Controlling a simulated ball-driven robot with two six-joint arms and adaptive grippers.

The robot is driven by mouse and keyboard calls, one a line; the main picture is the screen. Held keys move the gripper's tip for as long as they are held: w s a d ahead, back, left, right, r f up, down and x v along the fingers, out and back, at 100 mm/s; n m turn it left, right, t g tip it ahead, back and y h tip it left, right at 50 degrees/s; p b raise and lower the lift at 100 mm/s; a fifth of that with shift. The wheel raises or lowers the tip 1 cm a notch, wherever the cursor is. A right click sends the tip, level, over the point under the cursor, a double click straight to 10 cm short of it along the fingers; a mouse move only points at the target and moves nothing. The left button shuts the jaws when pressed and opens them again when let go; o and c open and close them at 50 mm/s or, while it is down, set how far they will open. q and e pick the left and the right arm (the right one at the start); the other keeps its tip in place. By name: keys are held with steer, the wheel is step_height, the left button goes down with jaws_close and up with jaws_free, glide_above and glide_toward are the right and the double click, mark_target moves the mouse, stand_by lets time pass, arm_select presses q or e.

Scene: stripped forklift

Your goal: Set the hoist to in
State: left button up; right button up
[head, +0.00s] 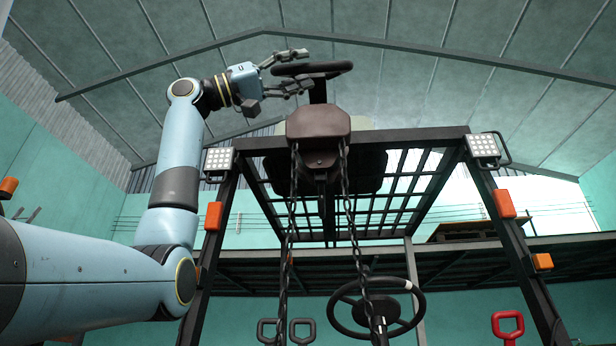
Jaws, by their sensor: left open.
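The hoist (318,124) is a brown housing at the top centre of the head view, with dark chains hanging from it. A black handle (330,68), perhaps a lever or a wheel seen edge-on, sits above the housing on a short post. My left gripper (302,69) reaches in from the left at the handle's height. Its fingers are open, one above and one below the handle's left part. I cannot tell whether they touch it. I see no markings for the hoist's setting. My right gripper is not in view.
The forklift's black overhead guard (440,137) stands behind the hoist, with lamps and orange lights on its posts. Chains (291,215) hang below the hoist. A steering wheel (400,286), grey handles and a red handle (508,327) are lower down.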

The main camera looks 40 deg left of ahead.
arm_select(q)
steer(key=shift+x, duration=1.2)
steer(key=shift+a, duration=0.1)
steer(key=shift+c, duration=0.2)
steer(key=shift+f, duration=0.1)
jaws_close()
